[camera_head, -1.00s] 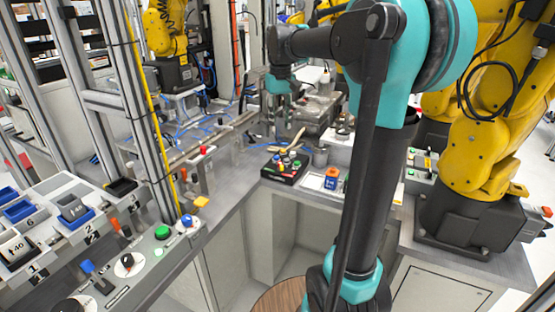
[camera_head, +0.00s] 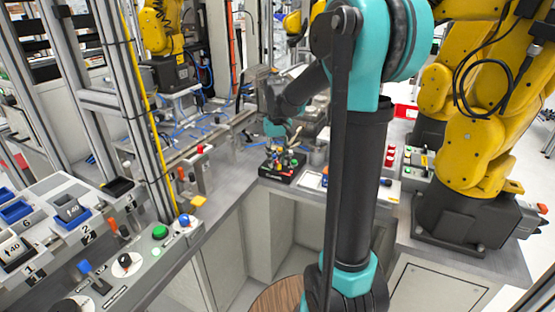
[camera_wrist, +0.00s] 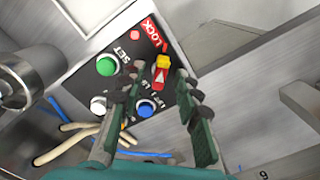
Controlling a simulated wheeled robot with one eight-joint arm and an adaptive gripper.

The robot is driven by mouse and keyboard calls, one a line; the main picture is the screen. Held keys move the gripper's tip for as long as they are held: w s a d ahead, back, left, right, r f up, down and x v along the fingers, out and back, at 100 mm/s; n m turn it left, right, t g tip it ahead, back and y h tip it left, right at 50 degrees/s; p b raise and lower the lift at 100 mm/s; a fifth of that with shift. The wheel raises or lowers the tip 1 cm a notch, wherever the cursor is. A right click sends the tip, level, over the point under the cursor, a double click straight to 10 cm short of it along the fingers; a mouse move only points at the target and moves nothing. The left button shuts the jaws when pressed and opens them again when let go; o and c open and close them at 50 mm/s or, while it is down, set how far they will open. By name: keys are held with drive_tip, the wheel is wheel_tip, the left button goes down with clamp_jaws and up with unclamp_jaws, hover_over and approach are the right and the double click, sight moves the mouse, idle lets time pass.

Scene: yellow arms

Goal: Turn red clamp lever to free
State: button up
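The black control box (camera_head: 279,172) stands on the far bench and shows close in the wrist view (camera_wrist: 128,72). On it is a small red lever with a yellow end (camera_wrist: 161,75) and a white arrow mark, pointing towards the top of the wrist view, beside the red word LOCK. My gripper (camera_wrist: 164,80) is open above the box. The lever lies between its two fingertips; whether either touches it, I cannot tell. No FREE label is readable. In the head view my gripper's fingers are small and partly lost against the box.
The box also carries a green button (camera_wrist: 107,65), a blue button (camera_wrist: 145,109) and a white button (camera_wrist: 98,105). A pale forked object (camera_wrist: 62,143) lies beside it. A grey cylinder (camera_wrist: 28,78) stands close at left. A yellow arm (camera_head: 480,140) stands right.

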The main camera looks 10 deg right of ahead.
clamp_jaws()
idle(0.5)
drive_tip(key=m, duration=0.4)
drive_tip(key=shift+m, duration=0.4)
drive_tip(key=m, duration=0.4)
drive_tip(key=shift+m, duration=0.3)
drive_tip(key=m, duration=0.4)
drive_tip(key=shift+m, duration=2.3)
